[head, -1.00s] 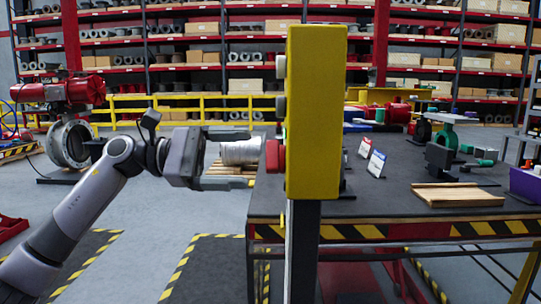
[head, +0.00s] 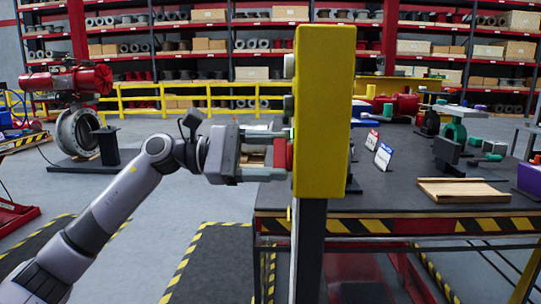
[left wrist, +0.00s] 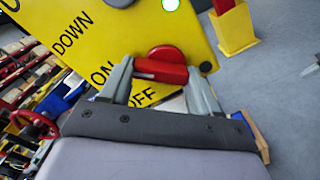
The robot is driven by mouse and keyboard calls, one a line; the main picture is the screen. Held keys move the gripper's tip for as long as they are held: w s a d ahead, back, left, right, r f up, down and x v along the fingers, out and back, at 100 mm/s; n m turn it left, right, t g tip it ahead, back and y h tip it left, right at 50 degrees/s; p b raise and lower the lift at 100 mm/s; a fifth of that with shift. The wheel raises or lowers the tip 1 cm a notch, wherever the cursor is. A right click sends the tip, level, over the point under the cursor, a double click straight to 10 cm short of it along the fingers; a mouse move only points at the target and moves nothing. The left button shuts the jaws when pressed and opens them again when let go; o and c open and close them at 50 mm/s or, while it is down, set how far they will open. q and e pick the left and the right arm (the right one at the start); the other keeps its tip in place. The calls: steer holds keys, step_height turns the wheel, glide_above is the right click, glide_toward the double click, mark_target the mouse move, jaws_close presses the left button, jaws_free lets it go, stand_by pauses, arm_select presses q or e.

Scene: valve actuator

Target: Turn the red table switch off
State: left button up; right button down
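The red switch (head: 281,154) sticks out from the left side of a yellow control box (head: 324,112) on a post. In the left wrist view, the red knob (left wrist: 163,66) sits on the yellow panel (left wrist: 100,32), with ON and OFF printed near it. My left gripper (head: 286,154) is open, with one finger above the switch and one below. In the left wrist view, its fingers (left wrist: 160,82) stand on either side of the knob's bar; I cannot tell whether they touch it. My right gripper is not in view.
A dark table (head: 400,192) with a hazard-striped edge stands behind and right of the box, carrying small signs, a wooden tray (head: 462,190) and valve parts. A red valve actuator (head: 66,80) stands at the left. Floor left of the post is open.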

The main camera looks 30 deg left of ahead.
arm_select(q)
steer(key=shift+s+d+f+n+p, duration=0.1)
steer(key=shift+n+p, duration=0.5)
steer(key=shift+n, duration=2.25)
steer(key=shift+s+f+n+p, duration=0.15)
steer(key=shift+n+p, duration=0.5)
steer(key=shift+n, duration=2.25)
steer(key=shift+d+f+n+p, duration=0.1)
steer(key=shift+n+p, duration=0.5)
steer(key=shift+n, duration=2.25)
steer(key=o, duration=1.1)
steer(key=shift+c, duration=0.2)
steer(key=shift+a, duration=0.1)
